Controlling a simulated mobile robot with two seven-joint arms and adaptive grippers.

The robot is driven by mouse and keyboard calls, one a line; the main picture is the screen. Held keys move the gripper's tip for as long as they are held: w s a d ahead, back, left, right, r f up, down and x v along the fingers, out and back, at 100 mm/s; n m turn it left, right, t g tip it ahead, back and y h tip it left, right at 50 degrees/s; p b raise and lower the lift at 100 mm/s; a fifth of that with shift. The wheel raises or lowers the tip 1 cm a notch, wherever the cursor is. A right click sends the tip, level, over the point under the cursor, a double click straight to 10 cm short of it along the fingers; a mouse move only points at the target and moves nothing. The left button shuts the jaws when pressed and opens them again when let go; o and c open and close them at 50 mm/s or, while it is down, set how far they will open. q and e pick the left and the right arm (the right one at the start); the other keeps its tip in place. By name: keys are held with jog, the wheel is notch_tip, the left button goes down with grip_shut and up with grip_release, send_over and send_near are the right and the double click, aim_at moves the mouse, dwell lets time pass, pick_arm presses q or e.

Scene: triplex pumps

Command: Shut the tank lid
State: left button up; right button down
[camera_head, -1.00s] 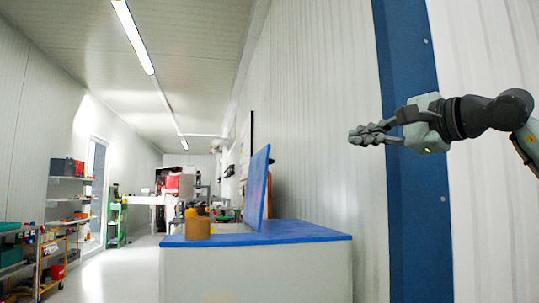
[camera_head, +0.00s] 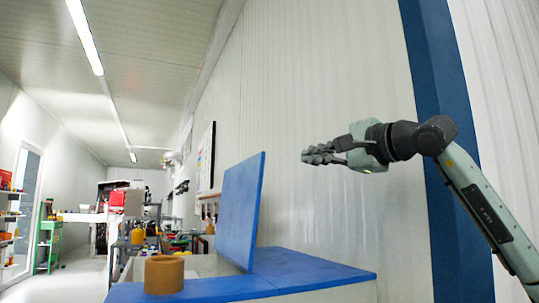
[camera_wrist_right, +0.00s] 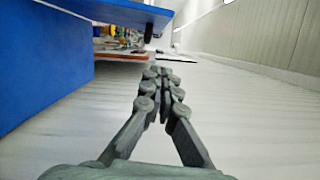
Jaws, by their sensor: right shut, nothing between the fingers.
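The tank is a white box with a blue top (camera_head: 300,272), low in the middle of the head view. Its blue lid (camera_head: 241,212) stands open, nearly upright and tilted a little. My right gripper (camera_head: 306,157) is shut and empty, in the air to the right of the lid and about level with its upper edge. In the right wrist view, the gripper (camera_wrist_right: 161,72) points forward with its fingers together. A blue panel (camera_wrist_right: 45,60) is to its left there, apart from the fingers. My left gripper is not in view.
A brown cylinder (camera_head: 164,274) stands on the left part of the blue top. A white ribbed wall (camera_head: 345,100) with a blue post (camera_head: 440,70) runs along the right. Shelves and a green cart (camera_head: 48,247) are far left. The floor at left is clear.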

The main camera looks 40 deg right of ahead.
pick_arm(q)
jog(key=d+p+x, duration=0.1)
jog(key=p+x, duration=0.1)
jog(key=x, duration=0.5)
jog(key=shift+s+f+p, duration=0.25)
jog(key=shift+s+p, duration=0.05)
jog(key=shift+p, duration=0.05)
pick_arm(e)
jog(key=w+a, duration=0.4)
jog(key=w, duration=0.4)
jog(key=shift+w+r, duration=0.2)
jog(key=shift+r, duration=0.1)
